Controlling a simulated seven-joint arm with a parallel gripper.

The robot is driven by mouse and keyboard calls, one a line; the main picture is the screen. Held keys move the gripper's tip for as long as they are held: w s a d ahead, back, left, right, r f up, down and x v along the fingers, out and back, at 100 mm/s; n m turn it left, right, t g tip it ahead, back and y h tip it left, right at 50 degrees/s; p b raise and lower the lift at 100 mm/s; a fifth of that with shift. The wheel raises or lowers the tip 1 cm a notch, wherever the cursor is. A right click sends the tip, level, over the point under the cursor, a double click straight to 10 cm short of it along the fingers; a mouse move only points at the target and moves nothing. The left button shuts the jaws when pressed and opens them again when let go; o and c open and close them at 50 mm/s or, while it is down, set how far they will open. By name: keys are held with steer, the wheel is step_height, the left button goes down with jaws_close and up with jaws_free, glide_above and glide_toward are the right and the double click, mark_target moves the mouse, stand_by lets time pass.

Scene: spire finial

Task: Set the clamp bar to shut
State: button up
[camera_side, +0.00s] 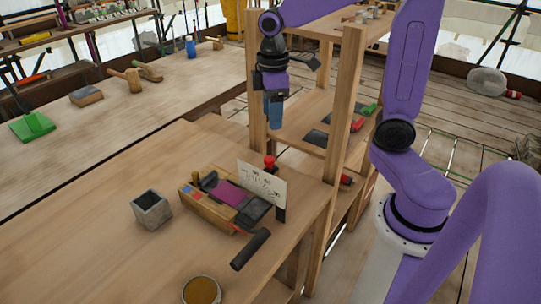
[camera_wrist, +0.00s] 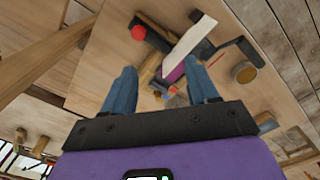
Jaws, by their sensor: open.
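A wooden fixture (camera_side: 212,207) with a purple panel (camera_side: 231,194) and dark metal parts stands on the workbench. A black-handled bar (camera_side: 250,250) sticks out from its front right side; which part is the clamp bar, and its setting, I cannot tell for sure. A red knob (camera_side: 270,162) shows behind the white card (camera_side: 263,184). In the wrist view the red knob (camera_wrist: 138,33), the card (camera_wrist: 190,48) and a black bar (camera_wrist: 235,50) lie ahead. My gripper (camera_side: 273,124) has blue fingers apart and empty, above and behind the fixture; it also shows in the wrist view (camera_wrist: 162,80).
A grey open-topped block (camera_side: 151,212) stands left of the fixture. A round tin (camera_side: 201,290) sits at the bench's near edge. Wooden shelf posts (camera_side: 343,105) rise close beside my gripper. Bench left of the fixture is mostly clear.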

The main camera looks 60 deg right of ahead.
mark_target(271, 158)
steer(key=w+d, duration=0.3)
steer(key=d, duration=0.1)
steer(key=shift+m, duration=0.3)
steer(key=f, duration=1.7)
steer(key=shift+a, duration=0.2)
